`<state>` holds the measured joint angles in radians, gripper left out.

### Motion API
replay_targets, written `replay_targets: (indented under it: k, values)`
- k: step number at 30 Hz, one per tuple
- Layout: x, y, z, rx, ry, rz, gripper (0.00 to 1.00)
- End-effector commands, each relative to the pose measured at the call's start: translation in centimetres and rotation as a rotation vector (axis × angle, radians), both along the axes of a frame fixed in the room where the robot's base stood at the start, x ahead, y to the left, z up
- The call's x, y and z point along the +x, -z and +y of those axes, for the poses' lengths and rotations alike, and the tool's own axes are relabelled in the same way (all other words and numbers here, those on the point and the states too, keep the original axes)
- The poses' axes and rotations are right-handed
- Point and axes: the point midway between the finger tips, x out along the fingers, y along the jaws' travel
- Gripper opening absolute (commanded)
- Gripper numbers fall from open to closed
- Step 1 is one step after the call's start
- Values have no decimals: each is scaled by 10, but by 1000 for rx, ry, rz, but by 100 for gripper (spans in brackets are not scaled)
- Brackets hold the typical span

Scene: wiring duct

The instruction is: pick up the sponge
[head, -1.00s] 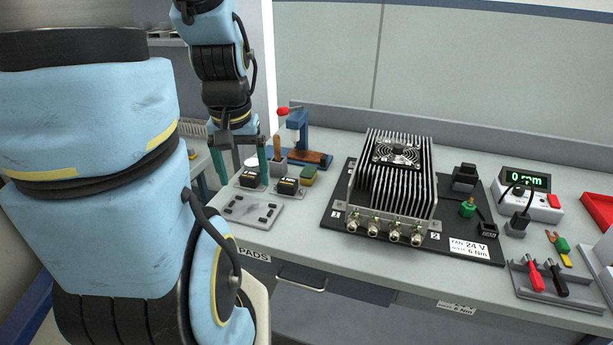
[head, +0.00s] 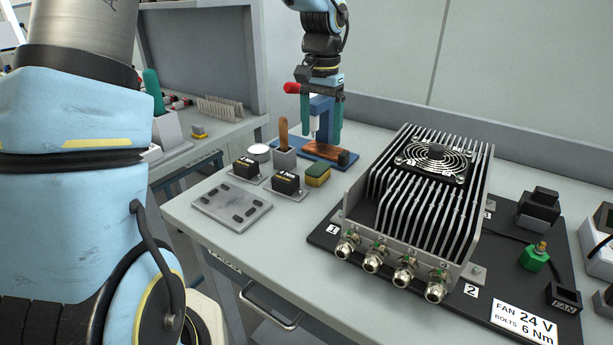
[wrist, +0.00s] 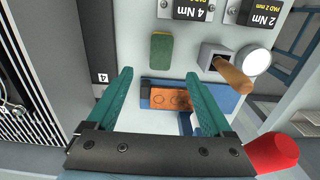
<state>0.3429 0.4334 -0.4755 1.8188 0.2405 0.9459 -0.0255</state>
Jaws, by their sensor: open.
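The sponge (head: 317,174) is a small block, green on top with a yellow side, lying on the bench between the black 4 Nm block and the finned unit. In the wrist view the sponge (wrist: 161,50) lies beyond the fingertips, near the middle, green face showing. My gripper (head: 321,140) has two green fingers, open and empty, above the blue press behind the sponge. In the wrist view my gripper (wrist: 158,75) is spread wide, with the press base between its fingers. It does not touch the sponge.
The blue press (head: 322,115) with its red handle knob stands close to my gripper. A wooden-handled tool in a grey holder (head: 283,158), two black blocks (head: 285,182) and a grey plate (head: 232,207) are left of the sponge. The finned unit (head: 420,215) stands right.

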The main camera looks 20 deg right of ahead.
Motion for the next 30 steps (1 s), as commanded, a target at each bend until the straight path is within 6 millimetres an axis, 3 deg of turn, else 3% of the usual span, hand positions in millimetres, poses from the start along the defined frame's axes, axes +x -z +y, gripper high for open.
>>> replay_targets:
  k: [6,16,22,30]
  values:
    - [-1,33,0,1,2,5,85]
    - [-2,61,2,2,0,4,85]
    - [-2,91,4,0,1,4,85]
    - [-2,104,4,-1,0,1,85]
